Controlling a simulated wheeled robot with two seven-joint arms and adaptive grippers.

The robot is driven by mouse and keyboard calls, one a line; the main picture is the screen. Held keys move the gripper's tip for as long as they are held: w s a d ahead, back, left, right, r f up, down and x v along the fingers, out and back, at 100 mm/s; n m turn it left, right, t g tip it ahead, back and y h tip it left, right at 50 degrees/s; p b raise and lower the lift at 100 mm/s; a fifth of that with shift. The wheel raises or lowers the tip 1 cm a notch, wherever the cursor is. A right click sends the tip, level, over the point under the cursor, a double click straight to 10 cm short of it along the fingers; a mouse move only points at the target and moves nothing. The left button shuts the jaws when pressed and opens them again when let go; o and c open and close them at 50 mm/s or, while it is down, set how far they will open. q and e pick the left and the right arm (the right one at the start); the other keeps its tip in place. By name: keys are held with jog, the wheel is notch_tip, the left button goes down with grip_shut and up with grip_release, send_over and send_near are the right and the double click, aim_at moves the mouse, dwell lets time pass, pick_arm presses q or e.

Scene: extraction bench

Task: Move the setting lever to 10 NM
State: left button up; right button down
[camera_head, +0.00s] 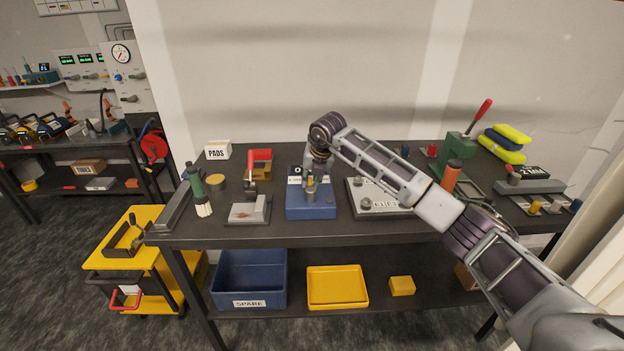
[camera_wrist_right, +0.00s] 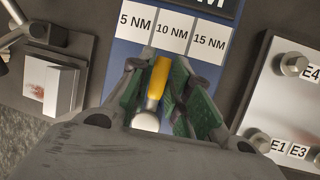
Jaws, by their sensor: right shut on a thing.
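The blue setting box (camera_head: 310,210) stands in the middle of the bench. In the wrist view its white labels read 5 NM (camera_wrist_right: 135,22), 10 NM (camera_wrist_right: 171,36) and 15 NM (camera_wrist_right: 209,44) from left to right. The setting lever (camera_wrist_right: 158,78) has a yellow handle and a pale rounded end. Its yellow tip points up toward the lower left part of the 10 NM label. My right gripper (camera_wrist_right: 168,88) is shut on the lever, with green pads on both sides of it. It also shows above the box in the head view (camera_head: 311,184). My left gripper is out of view.
A light metal plate (camera_head: 375,205) with bolts and labels is close on the right, under my right arm. A green press (camera_head: 455,150) stands farther right. Bins sit on the lower shelf.

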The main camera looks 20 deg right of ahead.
jog(key=c, duration=1.3)
grip_release()
jog(key=shift+v, duration=6)
